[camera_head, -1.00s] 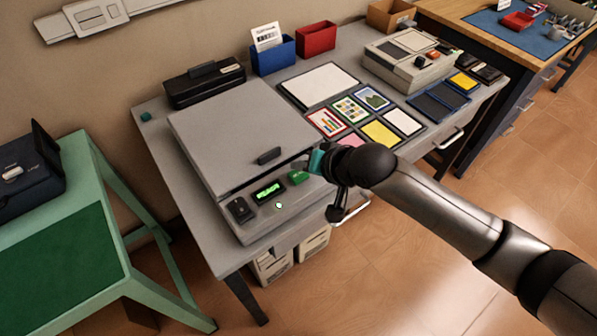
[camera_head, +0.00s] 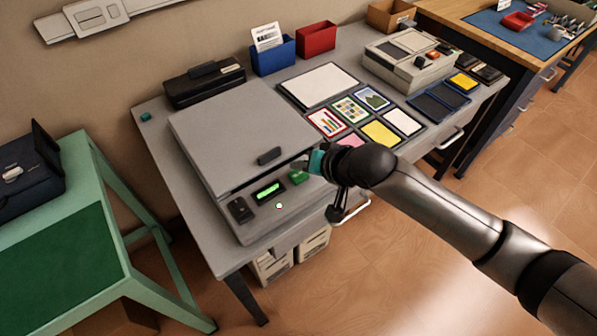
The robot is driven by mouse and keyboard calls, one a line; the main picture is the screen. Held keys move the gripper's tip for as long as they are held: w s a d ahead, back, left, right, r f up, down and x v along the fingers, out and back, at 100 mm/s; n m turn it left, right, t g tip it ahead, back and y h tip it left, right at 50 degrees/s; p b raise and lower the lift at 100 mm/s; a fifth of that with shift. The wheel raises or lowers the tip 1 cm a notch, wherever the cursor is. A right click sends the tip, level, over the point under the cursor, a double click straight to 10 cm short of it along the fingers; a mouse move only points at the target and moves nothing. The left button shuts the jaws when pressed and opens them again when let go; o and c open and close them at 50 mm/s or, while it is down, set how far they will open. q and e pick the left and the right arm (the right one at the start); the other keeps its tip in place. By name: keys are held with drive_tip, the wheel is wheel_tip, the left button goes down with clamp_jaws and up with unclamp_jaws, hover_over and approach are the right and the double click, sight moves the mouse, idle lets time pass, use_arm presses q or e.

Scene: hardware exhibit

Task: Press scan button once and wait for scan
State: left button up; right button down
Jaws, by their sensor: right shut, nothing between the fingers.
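A grey flatbed scanner (camera_head: 236,128) with its lid down sits on the left part of the grey desk. On its front panel are a green scan button (camera_head: 298,177), a small display (camera_head: 268,191) lit with a green bar, a dark switch (camera_head: 240,209) and a small pale light (camera_head: 279,206). My right gripper (camera_head: 308,163) is shut and empty, with teal on its fingers, just above and right of the green button. I cannot tell whether its fingertips touch the button. My left gripper is out of view.
To the right on the grey desk lie several coloured cards (camera_head: 380,133) and a second beige device (camera_head: 409,62). A black device (camera_head: 203,83), a blue bin (camera_head: 273,56) and a red bin (camera_head: 316,39) stand at the back. A green table (camera_head: 55,235) is at left.

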sight(301, 178)
drive_tip(key=shift+f, duration=0.2)
idle(0.3)
drive_tip(key=shift+f, duration=0.25)
drive_tip(key=shift+f, duration=0.55)
idle(0.9)
drive_tip(key=shift+r+p, duration=0.95)
drive_tip(key=shift+p, duration=0.4)
wheel_tip(301, 178, up, 5)
drive_tip(key=p, duration=0.6)
drive_tip(key=shift+r, duration=0.1)
